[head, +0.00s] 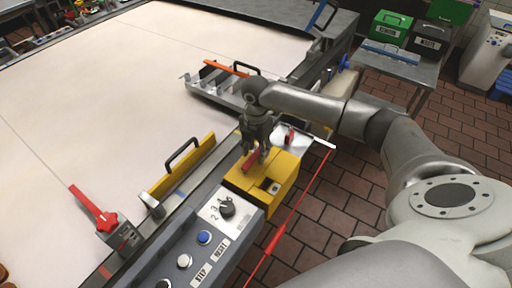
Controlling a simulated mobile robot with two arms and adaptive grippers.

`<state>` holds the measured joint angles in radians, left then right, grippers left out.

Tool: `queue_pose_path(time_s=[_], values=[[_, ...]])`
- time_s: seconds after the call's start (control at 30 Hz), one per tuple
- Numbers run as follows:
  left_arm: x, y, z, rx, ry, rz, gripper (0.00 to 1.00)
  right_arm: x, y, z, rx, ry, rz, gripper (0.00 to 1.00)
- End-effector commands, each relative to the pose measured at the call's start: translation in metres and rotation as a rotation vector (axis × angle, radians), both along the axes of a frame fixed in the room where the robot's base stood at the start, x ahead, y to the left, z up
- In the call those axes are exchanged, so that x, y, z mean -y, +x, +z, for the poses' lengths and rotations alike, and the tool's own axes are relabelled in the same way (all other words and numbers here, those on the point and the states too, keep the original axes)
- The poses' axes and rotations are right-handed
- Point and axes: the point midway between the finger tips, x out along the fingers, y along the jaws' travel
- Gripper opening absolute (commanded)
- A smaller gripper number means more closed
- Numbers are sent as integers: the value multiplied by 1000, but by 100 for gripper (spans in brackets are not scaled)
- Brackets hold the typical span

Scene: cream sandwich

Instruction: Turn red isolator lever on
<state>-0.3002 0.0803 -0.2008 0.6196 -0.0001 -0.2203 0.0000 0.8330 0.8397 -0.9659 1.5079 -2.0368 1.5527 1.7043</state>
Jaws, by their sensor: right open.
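The red isolator lever (250,160) sits on top of the yellow box (282,173) at the end of the control panel. My right gripper (256,150) is open and points down over the yellow box. Its fingers are close around or just beside the red lever and hide part of it; whether they touch it I cannot tell. My left gripper is not in the head view.
The grey control panel (212,226) has a rotary knob (227,209) and several push buttons. Another red lever (93,211) stands at the left on a small grey box. A red cable (300,204) runs along the right edge. A wide pale belt (120,110) lies beyond.

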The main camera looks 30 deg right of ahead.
Motion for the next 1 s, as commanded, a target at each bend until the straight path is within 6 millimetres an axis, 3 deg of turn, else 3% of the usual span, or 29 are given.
queue_pose_path(time_s=[0.23, 0.57, 1.0], values=[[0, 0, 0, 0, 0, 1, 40, 0, 0, -1, 1, 0, 1, 41], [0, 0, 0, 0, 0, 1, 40, 0, 0, -1, 1, 0, 1, 0], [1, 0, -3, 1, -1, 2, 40, 0, 3, -1, 1, 2, -13, 0]])
